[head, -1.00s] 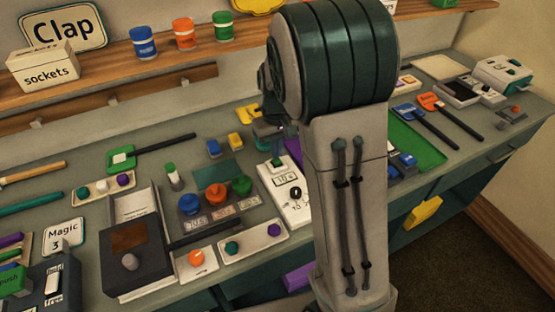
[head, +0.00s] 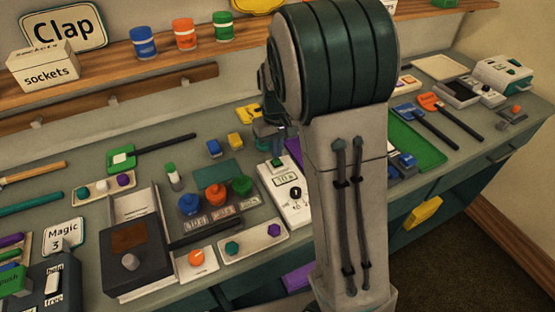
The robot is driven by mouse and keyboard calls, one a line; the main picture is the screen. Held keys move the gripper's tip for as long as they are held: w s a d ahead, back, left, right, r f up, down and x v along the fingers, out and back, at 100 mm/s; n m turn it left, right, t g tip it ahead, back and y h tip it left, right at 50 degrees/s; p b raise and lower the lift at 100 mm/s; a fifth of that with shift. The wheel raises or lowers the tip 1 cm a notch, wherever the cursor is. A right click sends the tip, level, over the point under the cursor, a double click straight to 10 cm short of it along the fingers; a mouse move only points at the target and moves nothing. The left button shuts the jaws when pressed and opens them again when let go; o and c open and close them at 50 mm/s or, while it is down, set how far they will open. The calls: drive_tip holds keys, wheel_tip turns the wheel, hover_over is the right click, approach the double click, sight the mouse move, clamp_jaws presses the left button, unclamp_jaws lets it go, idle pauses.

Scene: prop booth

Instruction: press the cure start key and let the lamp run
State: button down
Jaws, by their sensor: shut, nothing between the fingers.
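A white control box (head: 294,207) lies on the bench just left of my arm. It has a green key (head: 277,162) at its far end, a small display (head: 284,177) below that, and a dark knob (head: 295,192). The digits on the display are too small to read surely. My gripper (head: 277,152) points down at the green key, with its tips right above or on it; I cannot tell whether they touch. It is shut and holds nothing. My arm hides the bench to the right of the box. No lit lamp is clear to see.
A dark tray with blue, orange and green knobs (head: 216,194) lies left of the box. A white strip with two buttons (head: 254,243) lies in front. A yellow block (head: 235,141) and a blue block (head: 214,148) stand behind. A wooden shelf (head: 110,65) runs above the bench.

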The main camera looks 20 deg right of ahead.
sight(277, 161)
drive_tip(key=shift+f+b, duration=0.75)
drive_tip(key=shift+f, duration=0.25)
idle(0.6)
drive_tip(key=shift+r, duration=0.15)
wheel_tip(277, 161, up, 8)
drive_tip(key=p, duration=0.6)
idle(0.4)
drive_tip(key=s+r+m+t, duration=0.1)
drive_tip(key=s+r, duration=0.3)
drive_tip(key=s, duration=0.6)
drive_tip(key=s+r+m+t, duration=0.1)
drive_tip(key=s+r+t, duration=0.1)
drive_tip(key=s, duration=0.9)
drive_tip(key=shift+r, duration=0.85)
